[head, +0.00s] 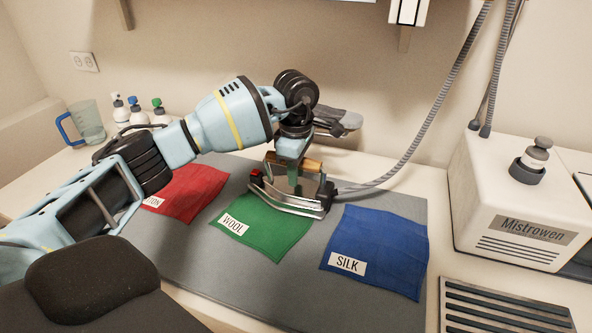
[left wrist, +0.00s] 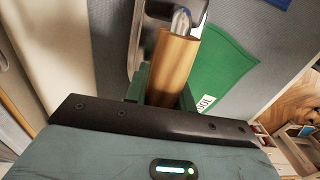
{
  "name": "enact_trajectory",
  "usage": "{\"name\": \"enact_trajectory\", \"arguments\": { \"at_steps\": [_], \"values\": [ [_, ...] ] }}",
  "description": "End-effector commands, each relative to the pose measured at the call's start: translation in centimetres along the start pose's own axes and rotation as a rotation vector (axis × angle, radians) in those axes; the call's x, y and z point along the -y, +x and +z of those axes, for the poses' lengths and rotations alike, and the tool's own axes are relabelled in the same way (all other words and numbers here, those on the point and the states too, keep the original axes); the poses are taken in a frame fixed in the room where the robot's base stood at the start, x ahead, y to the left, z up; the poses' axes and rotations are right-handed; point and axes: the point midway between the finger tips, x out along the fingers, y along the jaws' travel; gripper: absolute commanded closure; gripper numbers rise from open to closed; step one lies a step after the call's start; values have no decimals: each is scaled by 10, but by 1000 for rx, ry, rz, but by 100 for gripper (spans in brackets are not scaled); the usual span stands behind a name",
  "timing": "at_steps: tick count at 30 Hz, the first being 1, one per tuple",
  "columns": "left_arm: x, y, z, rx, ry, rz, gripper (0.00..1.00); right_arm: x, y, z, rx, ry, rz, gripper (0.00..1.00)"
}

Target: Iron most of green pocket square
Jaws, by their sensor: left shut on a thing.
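The green pocket square (head: 262,240) lies flat on the grey mat, with a white WOOL label at its near left. The iron (head: 288,199) is over the upper right part of the green square and hides that part; I cannot tell whether its plate touches the cloth. My left gripper (head: 295,162) is shut on the iron's wooden handle from above. In the left wrist view the wooden handle (left wrist: 173,62) sits between the fingers, with the green square (left wrist: 222,62) to its right. My right gripper is not in view.
A red square (head: 188,190) lies left and a blue SILK square (head: 385,248) lies right on the grey mat (head: 290,297). The iron's hose (head: 440,105) runs up to the right. A white Mistrowen machine (head: 500,190) and a slatted rest (head: 505,310) stand right. A mug (head: 88,122) and bottles stand back left.

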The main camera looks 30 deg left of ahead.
Motion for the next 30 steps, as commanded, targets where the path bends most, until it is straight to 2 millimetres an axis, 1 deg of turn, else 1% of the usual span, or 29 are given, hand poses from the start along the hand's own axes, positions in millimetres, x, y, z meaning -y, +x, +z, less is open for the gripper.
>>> {"name": "enact_trajectory", "arguments": {
  "at_steps": [1,30],
  "values": [
    [-1,-4,-1,3,-1,6,100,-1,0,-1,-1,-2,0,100],
    [-1,-4,-34,2,-2,5,100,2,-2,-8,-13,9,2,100]
  ]
}}
